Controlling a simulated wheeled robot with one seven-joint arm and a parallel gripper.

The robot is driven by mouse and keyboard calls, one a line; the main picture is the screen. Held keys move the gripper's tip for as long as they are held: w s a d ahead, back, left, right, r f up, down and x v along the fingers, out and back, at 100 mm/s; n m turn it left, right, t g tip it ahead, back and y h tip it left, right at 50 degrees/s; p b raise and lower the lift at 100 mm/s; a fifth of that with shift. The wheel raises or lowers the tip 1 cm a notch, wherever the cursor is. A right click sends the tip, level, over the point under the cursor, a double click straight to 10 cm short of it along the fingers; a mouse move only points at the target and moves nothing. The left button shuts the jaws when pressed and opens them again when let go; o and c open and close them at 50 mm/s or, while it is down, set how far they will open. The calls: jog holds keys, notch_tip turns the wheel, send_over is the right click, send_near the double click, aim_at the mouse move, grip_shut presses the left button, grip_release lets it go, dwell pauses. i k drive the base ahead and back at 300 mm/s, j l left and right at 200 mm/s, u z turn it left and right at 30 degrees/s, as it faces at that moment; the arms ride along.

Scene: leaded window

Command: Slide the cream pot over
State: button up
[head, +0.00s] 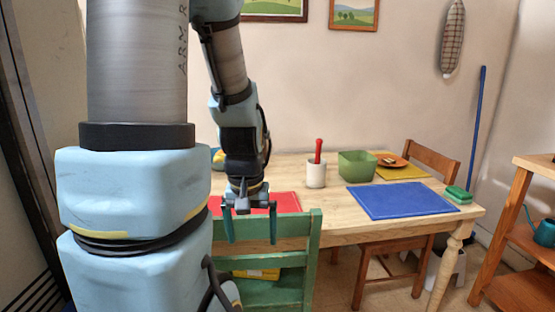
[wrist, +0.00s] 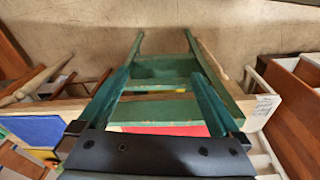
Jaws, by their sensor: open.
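The cream pot (head: 316,175) stands upright on the wooden table in the head view, with a red-handled thing (head: 319,149) sticking up out of it. It is beside a green bin. My gripper (head: 251,236) points down in front of the pot and to its left, open and empty, apart from the pot. In the wrist view my open gripper (wrist: 161,78) shows both fingers spread over the green chair. I cannot make out the pot in the wrist view.
The green chair (head: 313,255) stands at the table's (head: 330,233) near edge. A red mat (head: 284,202), a green bin (head: 357,165), a blue mat (head: 400,201) and a sponge (head: 459,194) lie on the table. A brown chair (head: 431,160) stands behind.

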aim_at(316, 173)
jog(key=l+u, duration=0.15)
jog(key=u, duration=0.6)
jog(key=l+u, duration=0.25)
jog(key=l, duration=0.15)
jog(key=k+l+u, duration=0.15)
jog(key=l+u, duration=0.15)
jog(key=k+l+u, duration=0.25)
jog(key=l, duration=0.15)
jog(key=l+u, duration=0.3)
jog(key=k+l, duration=0.15)
jog(key=l, duration=0.2)
jog(key=k+l, duration=0.2)
jog(key=l, duration=0.15)
jog(key=k+l+u, duration=0.1)
jog(key=l, duration=0.3)
jog(key=k+l, duration=0.2)
jog(key=l, duration=0.15)
jog(key=k+l, duration=0.2)
jog(key=i+l, duration=0.2)
jog(key=l, duration=0.2)
